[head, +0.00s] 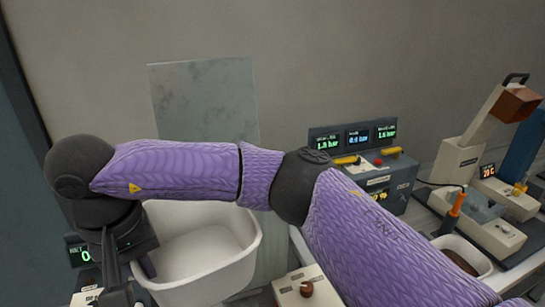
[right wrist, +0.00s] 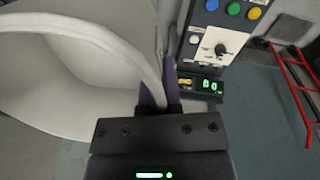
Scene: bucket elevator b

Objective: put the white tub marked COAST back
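A white tub (head: 205,265) is in the lower left of the head view, open side up, and its inside looks empty. No COAST marking shows on the faces I see. My right arm reaches across from the right, and my right gripper (head: 130,283) is at the tub's left side. In the right wrist view the tub (right wrist: 70,70) fills the upper left. Its rim runs down between the purple fingers of my right gripper (right wrist: 160,92), which look closed on the wall. The tub's underside is hidden. My left gripper is not in view.
A display (head: 80,255) stands left of the tub, and a grey panel (head: 205,100) is behind. A control box with screens (head: 375,170) and a bench machine (head: 480,190) are at right. The wrist view shows a button panel (right wrist: 215,45) and red rails (right wrist: 295,85).

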